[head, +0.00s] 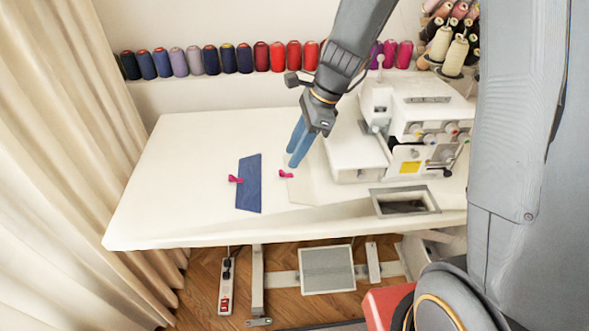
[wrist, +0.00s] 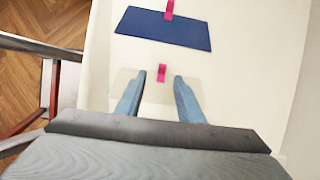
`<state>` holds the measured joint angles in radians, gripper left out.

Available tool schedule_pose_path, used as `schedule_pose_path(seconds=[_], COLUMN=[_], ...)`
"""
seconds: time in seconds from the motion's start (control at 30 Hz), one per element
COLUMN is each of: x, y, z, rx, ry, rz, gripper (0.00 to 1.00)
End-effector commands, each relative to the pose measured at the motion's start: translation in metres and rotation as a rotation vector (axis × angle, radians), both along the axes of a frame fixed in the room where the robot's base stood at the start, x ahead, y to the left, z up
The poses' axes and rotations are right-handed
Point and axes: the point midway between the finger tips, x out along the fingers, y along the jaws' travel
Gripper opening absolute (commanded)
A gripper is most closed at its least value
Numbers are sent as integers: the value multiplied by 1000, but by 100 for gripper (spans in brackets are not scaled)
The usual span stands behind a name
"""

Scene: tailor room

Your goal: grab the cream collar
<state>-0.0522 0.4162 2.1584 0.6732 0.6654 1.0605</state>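The cream collar (head: 300,188) lies flat on the white table, just right of a blue collar piece, and is hard to tell from the tabletop. A pink clip (head: 286,174) sits on its left edge. In the wrist view the cream collar (wrist: 150,92) shows between and around the fingers, with its pink clip (wrist: 162,73) just past the fingertips. My gripper (head: 294,157) points down over the cream collar. Its blue fingers (wrist: 160,82) are apart with nothing held between them. I cannot tell whether the fingertips touch the cloth.
The blue piece (head: 249,184) with a pink clip (head: 236,179) lies to the left. A white sewing machine (head: 410,125) stands to the right, beside a rectangular opening (head: 405,202) in the table. Thread spools line the back wall. The table's left part is clear.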

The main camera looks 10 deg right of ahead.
Motion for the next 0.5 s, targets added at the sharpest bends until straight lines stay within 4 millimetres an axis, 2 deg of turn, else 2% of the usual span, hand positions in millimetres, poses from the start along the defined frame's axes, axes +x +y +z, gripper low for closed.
schedule_pose_path(seconds=[0.5], x=[5], y=[22], z=[-53], rx=[-3], ry=[-1], rz=[3], gripper=[34])
